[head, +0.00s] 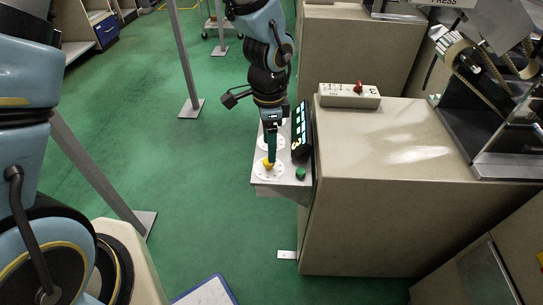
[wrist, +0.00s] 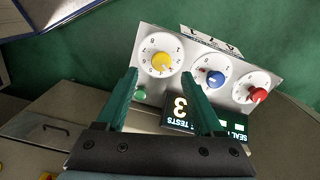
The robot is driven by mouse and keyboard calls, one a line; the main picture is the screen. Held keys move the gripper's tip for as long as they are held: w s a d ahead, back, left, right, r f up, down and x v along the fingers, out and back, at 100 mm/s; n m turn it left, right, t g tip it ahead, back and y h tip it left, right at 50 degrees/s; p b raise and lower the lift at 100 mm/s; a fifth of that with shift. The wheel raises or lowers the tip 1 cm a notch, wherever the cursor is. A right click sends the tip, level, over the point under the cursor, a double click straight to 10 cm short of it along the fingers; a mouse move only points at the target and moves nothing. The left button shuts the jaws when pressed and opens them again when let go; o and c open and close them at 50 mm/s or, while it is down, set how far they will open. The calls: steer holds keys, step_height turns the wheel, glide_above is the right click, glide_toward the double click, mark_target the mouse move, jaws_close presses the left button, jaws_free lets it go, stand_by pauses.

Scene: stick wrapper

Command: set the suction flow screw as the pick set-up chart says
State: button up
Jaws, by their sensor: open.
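A white panel (head: 283,183) sticks out from the left side of a beige cabinet and carries three dials. In the wrist view the panel (wrist: 190,47) shows a yellow knob (wrist: 161,62), a blue knob (wrist: 215,78) and a red knob (wrist: 258,95), each on a white numbered dial. I cannot read which is suction flow. My gripper (wrist: 159,76) is open, its fingertips on either side of the yellow dial in the picture. In the head view my gripper (head: 271,155) is just above the yellow knob (head: 268,163); contact is unclear. No readable set-up chart shows.
A green button (wrist: 140,93) and a dark display (wrist: 178,113) showing a 3 are close by. A box with a red switch (head: 349,95) sits on the beige cabinet (head: 400,140). A blue-edged white board (head: 208,292) is at the bottom. Green floor lies left.

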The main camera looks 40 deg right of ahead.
mark_target(269, 165)
step_height(269, 165, down, 5)
steer(key=shift+w+r, duration=0.1)
steer(key=shift+w, duration=0.05)
jaws_close()
stand_by(0.6)
